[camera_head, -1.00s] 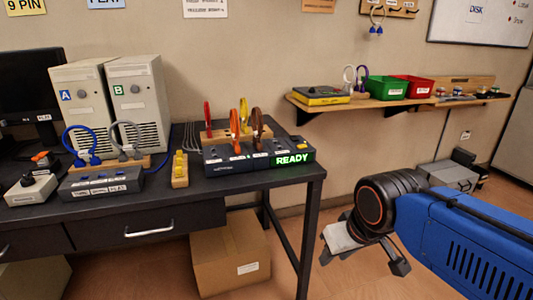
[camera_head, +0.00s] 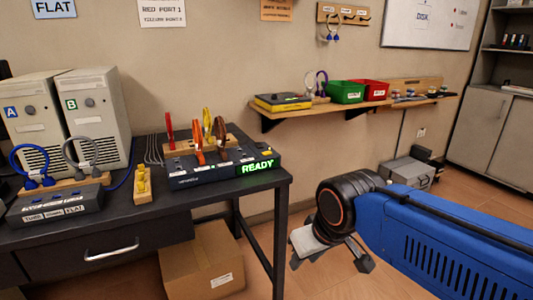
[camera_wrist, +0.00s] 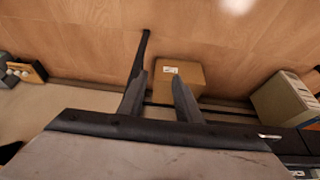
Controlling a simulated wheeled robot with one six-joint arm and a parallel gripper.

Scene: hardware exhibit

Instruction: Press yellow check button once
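A dark console (camera_head: 225,170) with a green "READY" display stands at the right end of the black desk in the head view. A small yellow button (camera_head: 267,152) shows on its top, near the right end; its label is too small to read. My gripper (camera_head: 331,264) hangs right of the desk, beyond its corner and lower than the console, touching nothing. In the wrist view my gripper (camera_wrist: 159,82) is open, with empty space between its fingers. The wrist view does not clearly show the yellow button.
Coloured cables stand in a wooden rack (camera_head: 200,144) on the console's far side. A wooden block (camera_head: 142,190) with yellow plugs is left of it. A cardboard box (camera_head: 203,265) sits under the desk (camera_head: 192,200). A wall shelf (camera_head: 350,105) holds bins. Open floor lies right.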

